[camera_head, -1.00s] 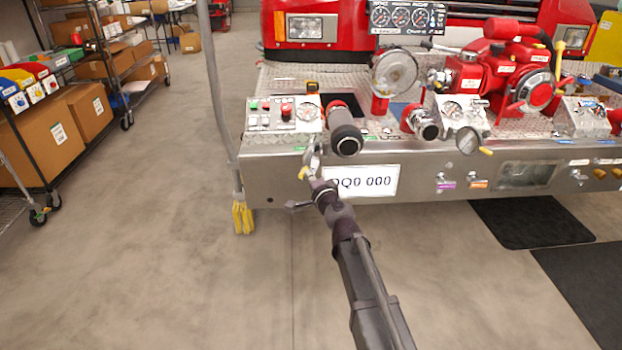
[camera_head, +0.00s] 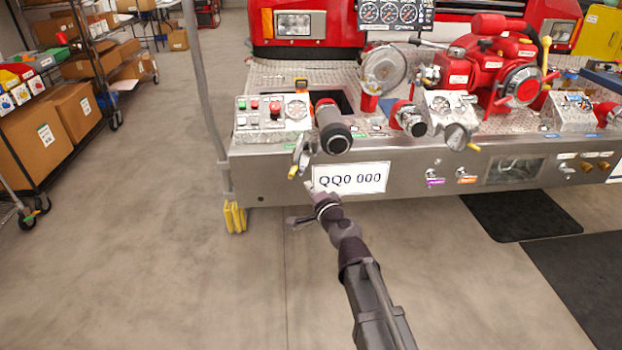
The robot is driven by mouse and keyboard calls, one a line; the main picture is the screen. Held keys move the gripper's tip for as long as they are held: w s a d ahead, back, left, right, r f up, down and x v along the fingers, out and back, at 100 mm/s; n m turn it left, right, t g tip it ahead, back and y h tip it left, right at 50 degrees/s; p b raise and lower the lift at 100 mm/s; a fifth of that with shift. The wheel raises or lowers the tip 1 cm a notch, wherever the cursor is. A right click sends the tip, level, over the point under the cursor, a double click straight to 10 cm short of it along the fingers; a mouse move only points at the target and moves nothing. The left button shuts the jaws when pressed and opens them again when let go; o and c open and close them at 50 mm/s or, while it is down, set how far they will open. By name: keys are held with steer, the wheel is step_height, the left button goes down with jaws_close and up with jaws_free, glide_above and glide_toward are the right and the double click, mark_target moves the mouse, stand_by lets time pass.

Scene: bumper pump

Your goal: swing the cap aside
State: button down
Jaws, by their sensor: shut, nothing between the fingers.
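A silver cap (camera_head: 304,152) with a yellow tip hangs at the lower left of a dark-rimmed pipe outlet (camera_head: 335,138) on the bumper. I see it nearly edge-on, beside the outlet and not over its mouth. My gripper (camera_head: 310,188) is shut and empty. It is below the cap, apart from it in the picture, near the left edge of the white number plate (camera_head: 352,179). The cap's hinge is too small to make out.
The metal bumper (camera_head: 270,180) crosses the view. A second outlet (camera_head: 412,120), a hanging disc with a yellow tip (camera_head: 457,137) and a red pump (camera_head: 490,65) are to the right. A grey pole (camera_head: 205,90) stands left. The floor in front is open.

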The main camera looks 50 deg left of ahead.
steer(key=s+d, duration=0.3)
steer(key=shift+s+d+r, duration=0.1)
steer(key=shift+s+r, duration=0.05)
stand_by(0.7)
